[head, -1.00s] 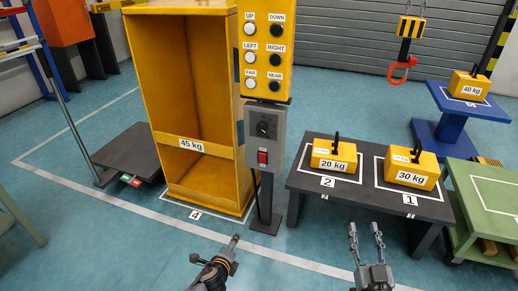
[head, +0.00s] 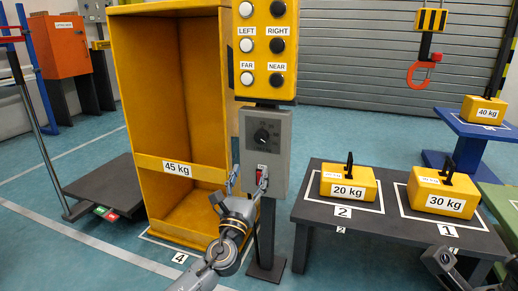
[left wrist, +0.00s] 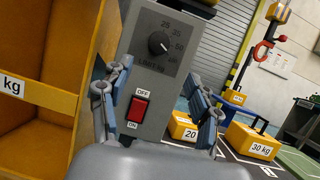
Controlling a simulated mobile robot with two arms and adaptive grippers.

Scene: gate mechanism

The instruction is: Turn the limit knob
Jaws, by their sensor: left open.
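The limit knob (head: 262,135) is a black round knob on the grey control box (head: 278,165), below the yellow button panel. In the left wrist view the knob (left wrist: 158,43) sits in a dial with numbers including 25, 35 and 50, and a label below it. My left gripper (head: 246,184) is open in front of the lower part of the box. In the left wrist view its two fingers (left wrist: 160,88) stand either side of the box, below the knob and apart from it. My right gripper (head: 446,262) is only partly visible at bottom right; its fingers cannot be made out.
A red OFF/ON switch (left wrist: 138,110) is below the knob. The yellow button panel (head: 267,50) is above. A yellow 45 kg frame (head: 120,90) stands left. A dark table (head: 375,225) with 20 kg (head: 348,190) and 30 kg (head: 440,203) weights stands right. A red hook (head: 424,75) hangs behind.

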